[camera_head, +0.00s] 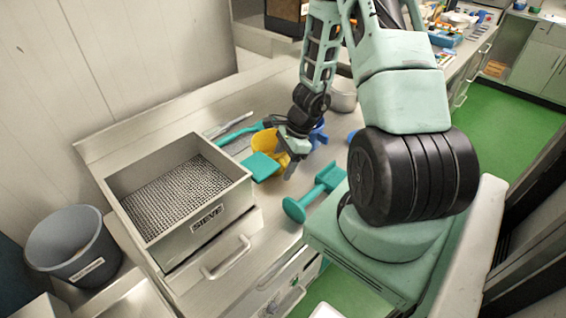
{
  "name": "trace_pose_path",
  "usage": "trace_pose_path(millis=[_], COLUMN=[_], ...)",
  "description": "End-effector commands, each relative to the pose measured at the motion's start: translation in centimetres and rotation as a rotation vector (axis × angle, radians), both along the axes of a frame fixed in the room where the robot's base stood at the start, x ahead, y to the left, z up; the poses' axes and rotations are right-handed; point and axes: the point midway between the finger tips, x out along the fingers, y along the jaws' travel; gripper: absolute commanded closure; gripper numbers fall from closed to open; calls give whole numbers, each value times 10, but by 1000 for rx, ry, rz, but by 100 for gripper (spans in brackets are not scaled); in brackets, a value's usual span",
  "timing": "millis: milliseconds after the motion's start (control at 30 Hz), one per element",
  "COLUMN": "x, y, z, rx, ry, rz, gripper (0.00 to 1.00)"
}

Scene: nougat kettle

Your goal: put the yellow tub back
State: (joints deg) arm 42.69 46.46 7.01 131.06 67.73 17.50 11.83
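The yellow tub (264,144) stands on the steel worktop (293,233), just right of the sieve box's far corner. My gripper (287,160) is at the tub's right side, pointing down over it and hiding part of it. The fingers overlap the tub's yellow in the picture. I cannot tell whether they touch it, or whether they are open or shut.
A steel sieve box (215,207) stands left of the tub. A teal scoop (260,166) lies close in front, and a teal tool (315,191) lies nearer me. A blue container (318,136) and a metal pot (343,97) stand behind my gripper. A grey bucket (72,255) is far left.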

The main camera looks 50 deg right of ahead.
Motion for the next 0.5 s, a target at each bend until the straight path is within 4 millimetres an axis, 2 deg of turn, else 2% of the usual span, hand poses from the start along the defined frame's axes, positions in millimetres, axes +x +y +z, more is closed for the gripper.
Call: trace_pose_path(millis=[333,500], x=[0,-2], y=[0,-8], z=[4,26], rx=[0,-5], ry=[0,-4], rz=[0,1], gripper=[36,36])
